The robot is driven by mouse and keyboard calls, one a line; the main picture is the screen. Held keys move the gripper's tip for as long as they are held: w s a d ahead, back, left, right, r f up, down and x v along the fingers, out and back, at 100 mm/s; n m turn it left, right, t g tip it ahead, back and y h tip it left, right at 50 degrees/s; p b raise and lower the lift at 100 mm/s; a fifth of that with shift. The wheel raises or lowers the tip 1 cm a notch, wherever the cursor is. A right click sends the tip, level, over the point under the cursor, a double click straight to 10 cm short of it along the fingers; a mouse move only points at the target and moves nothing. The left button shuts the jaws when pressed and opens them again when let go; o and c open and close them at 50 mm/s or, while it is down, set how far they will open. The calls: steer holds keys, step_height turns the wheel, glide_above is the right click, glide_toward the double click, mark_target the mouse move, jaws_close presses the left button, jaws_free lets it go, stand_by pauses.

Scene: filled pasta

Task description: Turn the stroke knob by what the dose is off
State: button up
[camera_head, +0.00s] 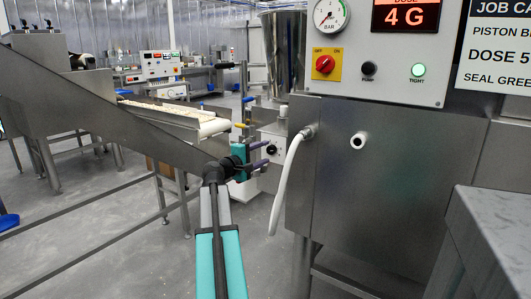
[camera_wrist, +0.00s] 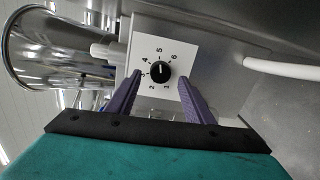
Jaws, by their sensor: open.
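The black stroke knob (camera_wrist: 160,71) sits on a white dial plate (camera_wrist: 178,42) numbered 1 to 6. Its white pointer line appears to face the 5. The knob also shows small in the head view (camera_head: 272,148). My gripper (camera_wrist: 160,77) is open, its purple fingers on either side of the knob, apart from it; it also shows in the head view (camera_head: 268,154). The job card (camera_head: 500,45) reads DOSE 5, with the rest of the line cut off by the picture edge.
A white hose (camera_head: 285,185) hangs right of the knob. The control panel above carries a gauge (camera_head: 330,12), a red switch (camera_head: 323,64), a black PUMP button (camera_head: 368,68) and a lit green TIGHT lamp (camera_head: 418,70). A metal hopper (camera_wrist: 45,50) stands at left in the wrist view.

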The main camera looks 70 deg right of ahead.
steer(key=p+v, duration=0.1)
steer(key=v, duration=1)
steer(key=shift+w+a, duration=0.1)
steer(key=shift+a, duration=0.05)
